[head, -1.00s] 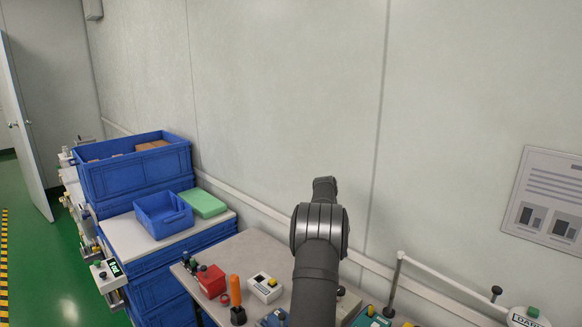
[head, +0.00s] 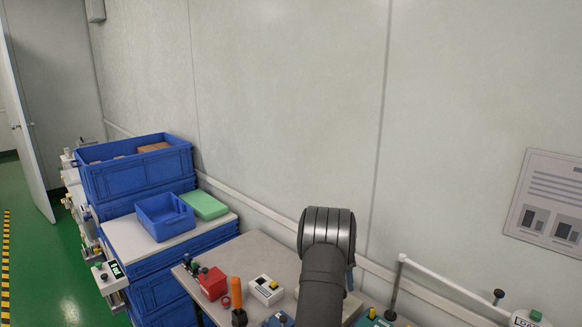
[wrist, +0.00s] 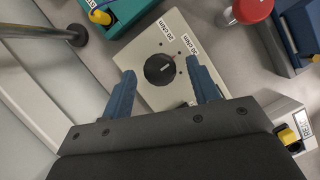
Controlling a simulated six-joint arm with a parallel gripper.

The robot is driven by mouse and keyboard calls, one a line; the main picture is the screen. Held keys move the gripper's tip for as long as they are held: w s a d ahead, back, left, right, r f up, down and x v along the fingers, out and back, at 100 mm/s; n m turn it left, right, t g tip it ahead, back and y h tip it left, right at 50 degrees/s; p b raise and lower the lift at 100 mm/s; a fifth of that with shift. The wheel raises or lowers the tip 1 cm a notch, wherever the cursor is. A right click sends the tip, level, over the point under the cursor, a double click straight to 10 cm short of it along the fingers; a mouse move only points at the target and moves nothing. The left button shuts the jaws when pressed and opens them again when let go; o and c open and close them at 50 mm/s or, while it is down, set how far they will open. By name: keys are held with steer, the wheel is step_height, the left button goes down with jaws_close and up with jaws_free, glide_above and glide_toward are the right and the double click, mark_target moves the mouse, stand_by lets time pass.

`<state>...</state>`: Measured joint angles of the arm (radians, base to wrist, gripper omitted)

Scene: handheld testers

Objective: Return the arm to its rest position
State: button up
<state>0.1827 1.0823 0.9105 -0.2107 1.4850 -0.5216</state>
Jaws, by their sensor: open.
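My gripper (wrist: 163,92) shows in the wrist view with its two blue fingers spread apart and nothing between them.
Blue crates (head: 135,172) stand left. A white rail (head: 445,282) runs at the right, before the wall.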

steer(key=v, duration=1.7)
steer(key=x, duration=1.7)
steer(key=n, duration=0.2)
steer(key=n+h, duration=0.1)
steer(key=n, duration=0.1)
steer(key=n+t, duration=0.1)
steer(key=shift+s+a+n+h, duration=0.15)
steer(key=shift+a+n+h, duration=0.1)
steer(key=shift+n+h, duration=0.15)
steer(key=n, duration=0.2)
steer(key=n+t, duration=0.1)
steer(key=n, duration=0.1)
steer(key=n+t, duration=0.1)
steer(key=n, duration=0.1)
steer(key=shift+s+h, duration=0.25)
steer(key=shift+h, duration=0.15)
